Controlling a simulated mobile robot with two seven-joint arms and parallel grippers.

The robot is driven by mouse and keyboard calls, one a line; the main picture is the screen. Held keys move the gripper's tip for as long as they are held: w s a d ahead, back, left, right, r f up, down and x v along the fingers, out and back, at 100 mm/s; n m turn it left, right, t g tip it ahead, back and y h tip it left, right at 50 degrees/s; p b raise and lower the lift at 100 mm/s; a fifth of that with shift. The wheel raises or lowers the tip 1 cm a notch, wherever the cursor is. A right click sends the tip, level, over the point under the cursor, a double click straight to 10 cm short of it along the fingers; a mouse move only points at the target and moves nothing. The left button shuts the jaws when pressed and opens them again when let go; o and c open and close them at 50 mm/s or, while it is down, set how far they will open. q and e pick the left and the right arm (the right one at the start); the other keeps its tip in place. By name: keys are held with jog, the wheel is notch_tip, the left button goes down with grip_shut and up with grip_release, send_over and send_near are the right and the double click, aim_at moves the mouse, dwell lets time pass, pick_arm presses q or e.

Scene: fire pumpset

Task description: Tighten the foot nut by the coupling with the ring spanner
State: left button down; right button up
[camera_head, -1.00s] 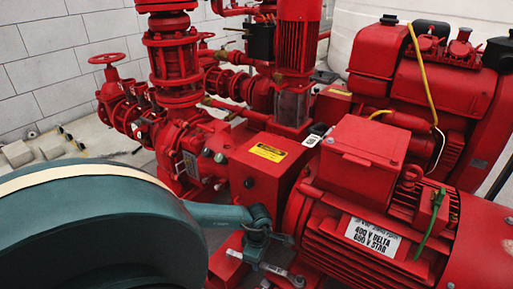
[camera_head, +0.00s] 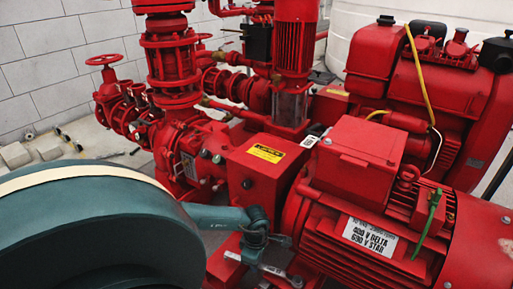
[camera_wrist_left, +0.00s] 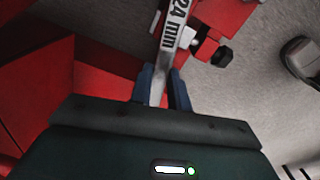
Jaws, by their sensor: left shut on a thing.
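The steel ring spanner (camera_wrist_left: 171,38), marked "24 mm", runs up between the blue fingers of my left gripper (camera_wrist_left: 161,90) in the left wrist view. The gripper is shut on its shank, and the spanner's far end is cut off at the top edge. In the head view my left gripper (camera_head: 258,258) is low beside the red motor (camera_head: 400,215), with the pale spanner (camera_head: 274,270) reaching right towards the motor's foot. A dark hex nut (camera_wrist_left: 222,56) shows on a red bracket right of the spanner. I cannot tell whether the ring sits on a nut. My right gripper is not in view.
A red coupling housing with a yellow label (camera_head: 265,153) stands just behind the gripper. Red pump pipework with a handwheel (camera_head: 108,60) is at the left, and a red engine (camera_head: 420,100) at the back right. Open grey floor (camera_wrist_left: 262,110) lies right in the wrist view.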

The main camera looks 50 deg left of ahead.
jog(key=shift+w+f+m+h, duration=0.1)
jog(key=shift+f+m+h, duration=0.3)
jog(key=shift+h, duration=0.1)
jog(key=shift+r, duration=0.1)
